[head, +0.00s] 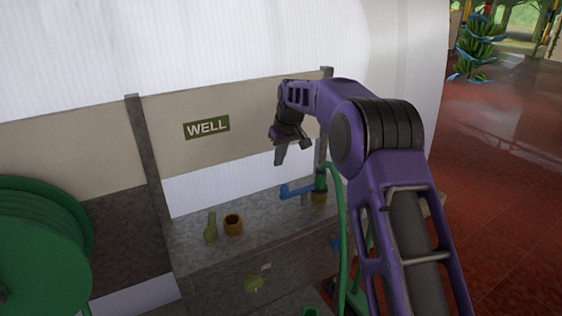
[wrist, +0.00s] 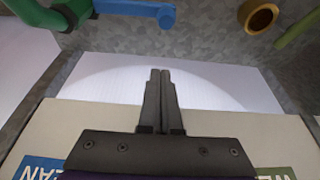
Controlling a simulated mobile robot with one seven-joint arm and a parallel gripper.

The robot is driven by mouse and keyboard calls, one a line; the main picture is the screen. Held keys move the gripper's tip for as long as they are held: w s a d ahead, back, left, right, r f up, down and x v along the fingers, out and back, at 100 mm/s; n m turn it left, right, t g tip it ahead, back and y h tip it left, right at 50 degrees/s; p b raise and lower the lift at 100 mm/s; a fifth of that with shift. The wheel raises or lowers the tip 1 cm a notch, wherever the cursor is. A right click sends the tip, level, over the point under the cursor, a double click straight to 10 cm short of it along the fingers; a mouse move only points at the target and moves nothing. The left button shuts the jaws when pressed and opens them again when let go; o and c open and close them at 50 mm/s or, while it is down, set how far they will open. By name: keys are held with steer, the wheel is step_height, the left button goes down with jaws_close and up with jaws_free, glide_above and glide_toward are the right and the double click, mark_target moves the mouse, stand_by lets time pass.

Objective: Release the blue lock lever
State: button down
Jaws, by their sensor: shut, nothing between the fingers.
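The blue lock lever (head: 297,191) sticks out to the left from a green fitting (head: 320,180) on the grey ledge, its end turned down at the left. In the wrist view the blue lever (wrist: 135,9) lies along the top edge, partly cut off by the frame. My gripper (head: 279,158) hangs above and a little left of the lever, apart from it, fingers pointing down. In the wrist view my gripper (wrist: 160,72) has its two fingers together with nothing between them.
A brass ring (head: 233,224) and a green upright piece (head: 211,228) stand on the ledge (head: 190,240) to the left. A green hose (head: 341,230) runs down right of the lever. A panel with a WELL sign (head: 206,127) stands behind. A green reel (head: 40,250) is far left.

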mark_target(287, 188)
steer(key=x, duration=0.8)
steer(key=shift+s+d+r, duration=0.15)
steer(key=shift+s+d, duration=0.45)
steer(key=shift+s, duration=0.25)
steer(key=shift+s+d+r, duration=0.15)
steer(key=shift+s+d, duration=0.45)
steer(key=shift+s, duration=0.3)
steer(key=shift+s, duration=0.1)
steer(key=s+n, duration=0.1)
steer(key=d+n+g, duration=0.1)
steer(key=n, duration=0.1)
steer(key=s+d+n+y, duration=0.1)
steer(key=n, duration=0.1)
steer(key=shift+s, duration=0.3)
steer(key=shift+s+d+n+g+y+p, duration=0.1)
steer(key=shift+s+d+n+g, duration=0.25)
steer(key=shift+d+n, duration=0.5)
steer(key=shift+s+d+n+g+y+p, duration=0.15)
steer(key=shift+s+d+n+g, duration=0.15)
steer(key=shift+d+n, duration=0.55)
steer(key=shift+s+d+n+g+y+p, duration=0.1)
steer(key=shift+s+d+n+g, duration=0.25)
steer(key=shift+d+n, duration=0.45)
steer(key=shift+d, duration=0.2)
